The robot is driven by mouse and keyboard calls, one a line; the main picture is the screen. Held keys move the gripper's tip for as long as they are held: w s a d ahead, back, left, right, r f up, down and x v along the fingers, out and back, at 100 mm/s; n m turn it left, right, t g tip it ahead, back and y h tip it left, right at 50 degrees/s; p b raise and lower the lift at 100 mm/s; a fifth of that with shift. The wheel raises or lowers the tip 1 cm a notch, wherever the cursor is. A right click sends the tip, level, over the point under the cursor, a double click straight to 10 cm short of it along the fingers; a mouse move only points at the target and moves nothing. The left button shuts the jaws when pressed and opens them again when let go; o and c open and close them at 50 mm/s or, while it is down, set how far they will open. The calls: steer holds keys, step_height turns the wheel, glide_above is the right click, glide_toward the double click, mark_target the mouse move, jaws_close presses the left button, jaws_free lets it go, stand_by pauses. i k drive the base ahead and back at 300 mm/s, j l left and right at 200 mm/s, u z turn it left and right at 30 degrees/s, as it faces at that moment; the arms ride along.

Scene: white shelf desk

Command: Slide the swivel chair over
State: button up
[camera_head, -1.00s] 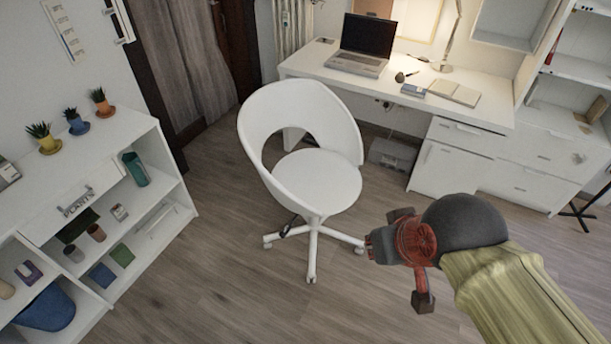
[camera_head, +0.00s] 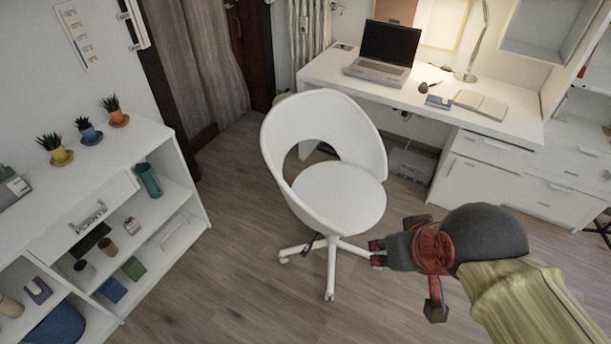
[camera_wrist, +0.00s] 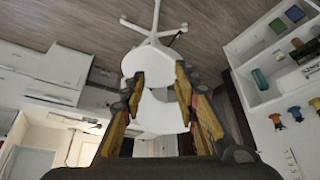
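The white swivel chair (camera_head: 336,187) stands upright on the wood floor in the middle of the head view, its wheeled star base (camera_head: 331,259) resting on the floor. The gripper holds nothing. I cannot tell whether it touches the chair.
A white desk (camera_head: 330,72) with a laptop (camera_head: 381,56) stands behind the chair. White drawers (camera_head: 480,170) are at the right. A low white shelf (camera_head: 160,135) with small plants stands at the left. Bare floor (camera_head: 225,290) lies between the shelf and chair.

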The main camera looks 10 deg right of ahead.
mark_target(331, 242)
steer(key=i+j+z, duration=0.1)
steer(key=i+j, duration=0.2)
steer(key=i+j+z, duration=0.1)
steer(key=i+j, duration=0.2)
steer(key=j, duration=0.15)
steer(key=i+j, duration=0.25)
steer(key=j, duration=0.15)
steer(key=i+j+z, duration=0.15)
steer(key=i+j, duration=0.15)
steer(key=i+j+z, duration=0.1)
steer(key=i+j, duration=0.15)
steer(key=j, duration=0.25)
steer(key=i+j+z, duration=0.1)
steer(key=j, duration=0.35)
steer(key=i+j, duration=0.35)
steer(key=i+j+z, duration=0.15)
steer(key=j, duration=0.45)
steer(key=i, duration=0.05)
